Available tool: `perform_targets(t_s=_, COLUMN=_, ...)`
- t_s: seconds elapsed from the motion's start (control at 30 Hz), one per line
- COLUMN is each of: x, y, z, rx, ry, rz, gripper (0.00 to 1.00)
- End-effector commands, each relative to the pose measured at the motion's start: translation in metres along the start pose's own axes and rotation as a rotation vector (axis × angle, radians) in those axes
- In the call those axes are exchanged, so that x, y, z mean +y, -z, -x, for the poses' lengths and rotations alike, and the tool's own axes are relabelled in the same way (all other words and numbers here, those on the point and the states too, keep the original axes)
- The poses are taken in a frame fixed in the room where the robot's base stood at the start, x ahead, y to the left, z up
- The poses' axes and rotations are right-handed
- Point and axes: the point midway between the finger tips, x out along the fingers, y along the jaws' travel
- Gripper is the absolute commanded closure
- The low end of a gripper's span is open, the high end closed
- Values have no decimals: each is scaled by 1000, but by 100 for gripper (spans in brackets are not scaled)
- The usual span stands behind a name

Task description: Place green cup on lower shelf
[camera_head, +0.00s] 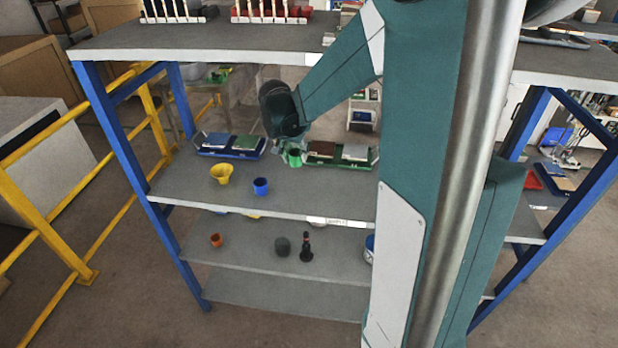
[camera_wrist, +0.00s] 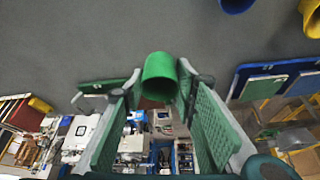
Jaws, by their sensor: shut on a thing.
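A small green cup (camera_head: 294,157) is at the far side of the middle shelf (camera_head: 310,200), in front of my gripper (camera_head: 290,146). In the wrist view the green cup (camera_wrist: 159,72) sits between the two green-padded fingers of my gripper (camera_wrist: 160,88), which is shut on it. I cannot tell whether the cup touches the shelf. Below the middle shelf is a lower shelf (camera_head: 230,255), holding a small orange cup (camera_head: 216,240), a dark grey cup (camera_head: 282,246) and a black bottle-like object (camera_head: 306,248). A bottom board (camera_head: 260,292) lies under it.
A yellow cup (camera_head: 221,173) and a blue cup (camera_head: 261,186) stand on the middle shelf's left half. Two trays, a blue one (camera_head: 230,152) and a green one (camera_head: 362,163), lie along its back. A blue post (camera_head: 130,150) bounds the left. My arm hides the right.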

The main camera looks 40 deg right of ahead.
Motion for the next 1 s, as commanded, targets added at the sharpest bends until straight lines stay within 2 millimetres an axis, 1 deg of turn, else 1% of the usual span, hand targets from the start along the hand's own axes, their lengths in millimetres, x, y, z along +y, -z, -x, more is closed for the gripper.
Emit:
perform_targets(t_s=0.17, x=-6, y=-9, z=1, rx=0, ry=2, rz=6, gripper=84)
perform_targets(t_s=0.37, x=-24, y=-33, z=5, rx=-1, ry=9, rz=20, gripper=84)
perform_targets(t_s=0.57, x=-46, y=-69, z=10, rx=0, ry=19, rz=41, gripper=84)
perform_targets(t_s=0.7, x=-61, y=-97, z=15, rx=1, ry=25, rz=57, gripper=84)
perform_targets(t_s=1.0, x=-87, y=-157, z=27, rx=0, ry=41, rz=91, gripper=84)
